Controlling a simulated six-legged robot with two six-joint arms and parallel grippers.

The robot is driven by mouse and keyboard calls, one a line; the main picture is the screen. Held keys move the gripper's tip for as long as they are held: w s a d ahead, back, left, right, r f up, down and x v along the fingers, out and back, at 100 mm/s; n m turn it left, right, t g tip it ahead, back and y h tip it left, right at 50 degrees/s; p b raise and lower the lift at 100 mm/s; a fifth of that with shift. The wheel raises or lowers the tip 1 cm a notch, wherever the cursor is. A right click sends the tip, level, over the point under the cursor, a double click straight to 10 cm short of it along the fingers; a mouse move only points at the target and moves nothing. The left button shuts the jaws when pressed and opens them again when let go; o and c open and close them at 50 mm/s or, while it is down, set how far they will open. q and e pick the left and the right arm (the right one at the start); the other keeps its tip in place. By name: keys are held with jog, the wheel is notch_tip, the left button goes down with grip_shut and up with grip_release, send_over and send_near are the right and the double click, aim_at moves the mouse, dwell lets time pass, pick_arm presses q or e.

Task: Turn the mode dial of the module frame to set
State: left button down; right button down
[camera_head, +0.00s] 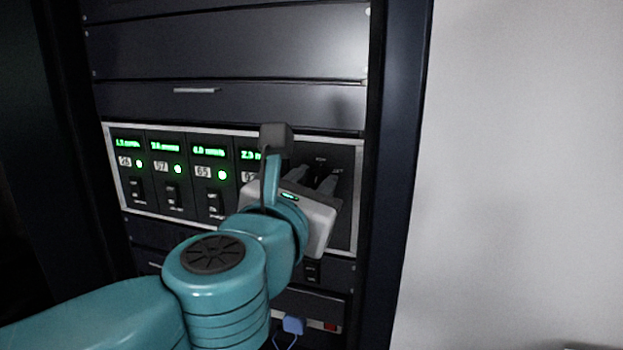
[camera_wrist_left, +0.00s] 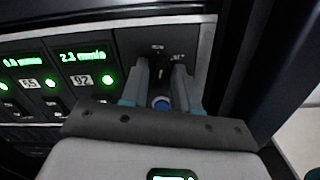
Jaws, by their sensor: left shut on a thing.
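The module frame (camera_head: 120,127) is a light-edged panel across the dark rack. Its numbered modules stand on the left, and a dark plain section is at its right end, with small labels at the top. My left gripper (camera_head: 322,186) is at this right section. In the left wrist view my left gripper (camera_wrist_left: 162,95) has its two grey fingers against the panel, shut on the mode dial. The dial's setting cannot be read. My right gripper is not in view.
The modules carry green displays (camera_head: 208,151), green lights and small black switches. Blank rack panels (camera_head: 225,45) lie above. A blue object (camera_head: 293,325) with a cord hangs lower down. The rack's right post (camera_head: 398,150) stands close beside the gripper, with a bare wall beyond.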

pick_arm(q)
jog(key=m+p, duration=0.1)
jog(key=m, duration=0.3)
jog(key=shift+d+m+p, duration=0.1)
jog(key=shift+m+p, duration=0.2)
jog(key=shift+p, duration=0.05)
jog(key=shift+f+m+p, duration=0.1)
jog(key=shift+m+p, duration=0.65)
jog(key=shift+m, duration=1.45)
jog(key=c, duration=0.9)
grip_release()
jog(key=shift+o, duration=0.2)
